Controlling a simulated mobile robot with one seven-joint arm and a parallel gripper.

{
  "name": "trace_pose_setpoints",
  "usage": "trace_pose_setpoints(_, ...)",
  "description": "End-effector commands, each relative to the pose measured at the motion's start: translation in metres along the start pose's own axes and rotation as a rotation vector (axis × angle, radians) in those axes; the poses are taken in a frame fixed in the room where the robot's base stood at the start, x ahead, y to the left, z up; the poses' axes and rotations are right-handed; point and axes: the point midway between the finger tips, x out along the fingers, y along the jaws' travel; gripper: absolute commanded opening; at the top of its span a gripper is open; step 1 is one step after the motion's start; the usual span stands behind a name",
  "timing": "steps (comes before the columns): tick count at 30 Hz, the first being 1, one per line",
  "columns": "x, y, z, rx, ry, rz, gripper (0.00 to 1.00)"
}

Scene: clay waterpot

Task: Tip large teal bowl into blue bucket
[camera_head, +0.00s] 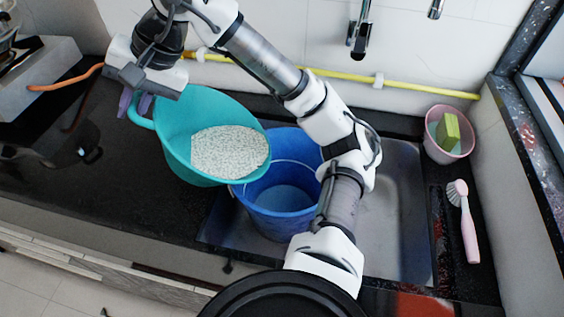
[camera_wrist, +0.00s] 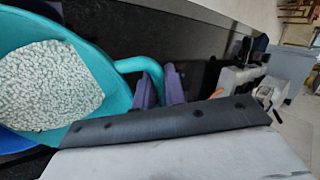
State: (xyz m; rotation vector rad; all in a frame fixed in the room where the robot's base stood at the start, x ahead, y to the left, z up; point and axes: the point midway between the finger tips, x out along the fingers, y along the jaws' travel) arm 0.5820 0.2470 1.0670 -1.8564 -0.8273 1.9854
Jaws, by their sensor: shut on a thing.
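The large teal bowl (camera_head: 187,112) is held up at the left of the sink, tilted to the right, with its lower rim over the left edge of the blue bucket. White grains (camera_head: 229,151) lie gathered toward its low side; they also show in the wrist view (camera_wrist: 48,84). My gripper (camera_head: 134,103) is shut on the bowl's handle at the left; its purple fingers (camera_wrist: 161,88) show beside the teal handle (camera_wrist: 138,66) in the wrist view. The blue bucket (camera_head: 283,217) stands upright in the sink. The part of its inside that I see shows no grains; the bowl and my arm hide some of it.
The metal sink (camera_head: 398,222) has free room right of the bucket. A pink pot (camera_head: 447,150) with a green and yellow sponge (camera_head: 448,130) and a pink brush (camera_head: 465,221) are at the right. A tap (camera_head: 360,38) and a yellow hose (camera_head: 340,75) run along the back wall.

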Motion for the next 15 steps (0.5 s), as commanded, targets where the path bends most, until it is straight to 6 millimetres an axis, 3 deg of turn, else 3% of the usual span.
trace_pose_setpoints(15,-0.0099,0.0033,-0.0005,0.002,0.000,-0.039,0.00)
